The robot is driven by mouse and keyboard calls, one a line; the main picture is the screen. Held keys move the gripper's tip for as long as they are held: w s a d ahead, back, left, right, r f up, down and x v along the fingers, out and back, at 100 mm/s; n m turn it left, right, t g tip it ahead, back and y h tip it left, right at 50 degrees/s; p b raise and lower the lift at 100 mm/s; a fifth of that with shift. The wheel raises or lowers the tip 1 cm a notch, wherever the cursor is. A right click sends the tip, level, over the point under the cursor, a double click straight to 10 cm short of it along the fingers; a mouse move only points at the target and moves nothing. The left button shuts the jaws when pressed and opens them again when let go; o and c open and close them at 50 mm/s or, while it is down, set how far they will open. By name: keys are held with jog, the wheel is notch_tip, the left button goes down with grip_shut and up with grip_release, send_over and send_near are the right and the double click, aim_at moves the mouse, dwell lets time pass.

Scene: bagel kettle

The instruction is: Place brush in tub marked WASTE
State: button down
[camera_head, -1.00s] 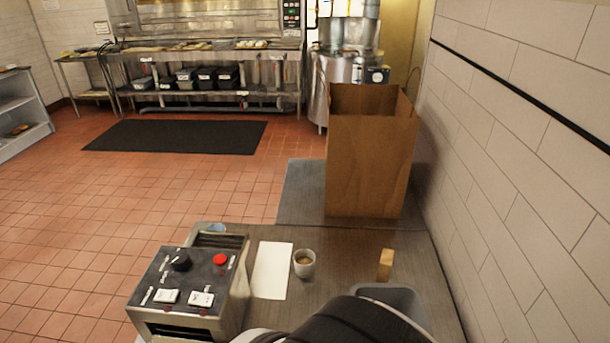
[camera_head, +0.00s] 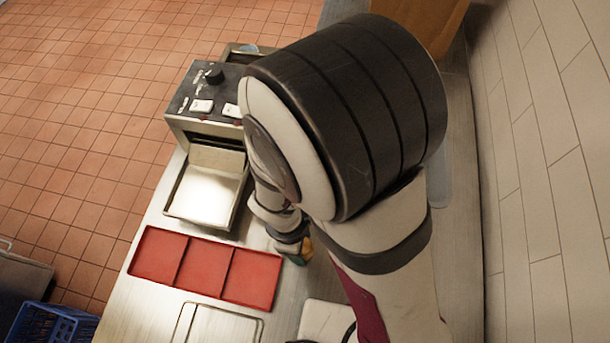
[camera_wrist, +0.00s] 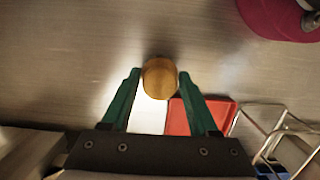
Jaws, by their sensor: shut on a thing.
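My gripper (camera_wrist: 160,90) has green fingers shut on a tan wooden piece (camera_wrist: 160,78), which I take to be the brush; only its rounded end shows in the wrist view. In the head view my gripper (camera_head: 298,254) is just right of the red tray, low over the counter, with a bit of the tan brush (camera_head: 308,245) beside it. The rest of the brush is hidden. A grey tub's edge (camera_head: 440,185) shows right of my arm, which covers most of it. No WASTE marking is readable.
A three-part red tray (camera_head: 205,268) lies on the counter, with a metal toaster and its tray (camera_head: 207,195) behind it. A wire rack (camera_head: 218,325) is in front. A blue crate (camera_head: 50,325) is at lower left. A tiled wall bounds the right side.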

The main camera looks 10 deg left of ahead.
aim_at(438, 166)
notch_tip(438, 166, up, 15)
jog(key=w+d+m, duration=0.4)
jog(key=w+d, duration=0.1)
jog(key=w, duration=0.8)
jog(key=w+d+m+g, duration=0.1)
jog(key=w+d+m, duration=0.2)
jog(key=w+d, duration=0.3)
jog(key=w+d+m, duration=0.2)
jog(key=w+d, duration=0.2)
jog(key=d, duration=0.5)
jog(key=shift+y, duration=0.3)
notch_tip(438, 166, down, 14)
jog(key=shift+d+f, duration=0.15)
jog(key=shift+f, duration=0.05)
jog(key=shift+f, duration=0.1)
jog(key=shift+c, duration=0.8)
grip_release()
